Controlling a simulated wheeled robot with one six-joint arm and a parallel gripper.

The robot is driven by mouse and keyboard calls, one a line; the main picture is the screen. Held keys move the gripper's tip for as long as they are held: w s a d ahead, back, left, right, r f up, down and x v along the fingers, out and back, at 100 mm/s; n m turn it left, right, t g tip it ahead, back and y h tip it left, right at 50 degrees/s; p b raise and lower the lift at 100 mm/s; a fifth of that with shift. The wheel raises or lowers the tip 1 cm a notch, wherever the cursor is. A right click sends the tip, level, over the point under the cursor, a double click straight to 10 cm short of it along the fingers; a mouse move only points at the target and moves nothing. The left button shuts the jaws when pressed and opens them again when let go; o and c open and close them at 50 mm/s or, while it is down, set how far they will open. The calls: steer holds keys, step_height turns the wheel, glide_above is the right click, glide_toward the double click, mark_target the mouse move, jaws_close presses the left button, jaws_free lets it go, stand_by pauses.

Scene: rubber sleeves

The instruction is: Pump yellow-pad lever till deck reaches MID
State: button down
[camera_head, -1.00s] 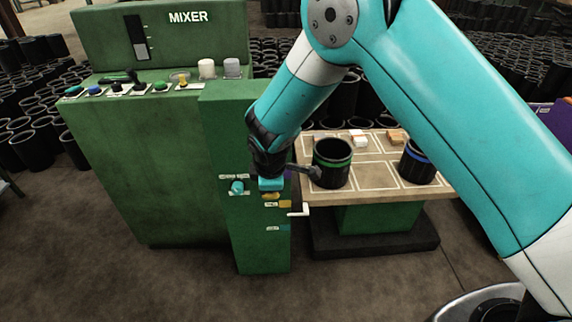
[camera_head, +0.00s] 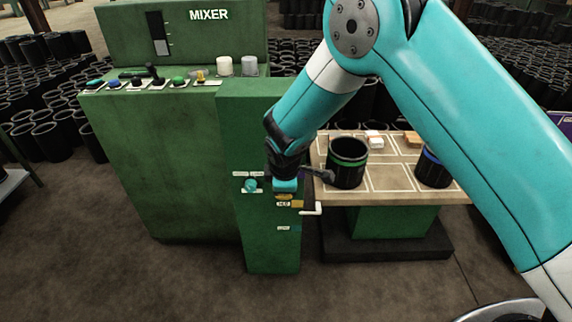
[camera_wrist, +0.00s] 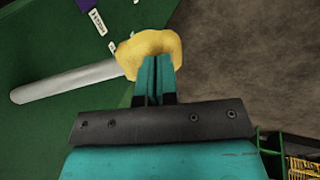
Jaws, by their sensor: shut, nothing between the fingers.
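The yellow pad (camera_wrist: 148,48) sits at the end of a pale grey lever rod (camera_wrist: 62,82) in the wrist view. My gripper (camera_wrist: 155,72) is shut and empty, its fingertips over the pad; I cannot tell whether they touch it. In the head view, my gripper (camera_head: 286,184) is just above a small patch of the pad (camera_head: 283,196) at the green post (camera_head: 262,240). The deck (camera_head: 390,198) is a wooden board on a green column. The label there is too small to read surely.
A black cup with a green band (camera_head: 347,170) and one with a blue band (camera_head: 433,172) stand on the deck. A teal knob (camera_head: 251,185) is on the post, left of my gripper. The green MIXER cabinet (camera_head: 170,160) stands left. Floor in front is open.

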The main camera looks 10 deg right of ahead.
steer(key=s+p+v, duration=0.1)
steer(key=s+v, duration=0.1)
steer(key=v, duration=1.1)
steer(key=shift+s+a, duration=0.25)
steer(key=shift+a, duration=0.05)
steer(key=shift+f, duration=0.1)
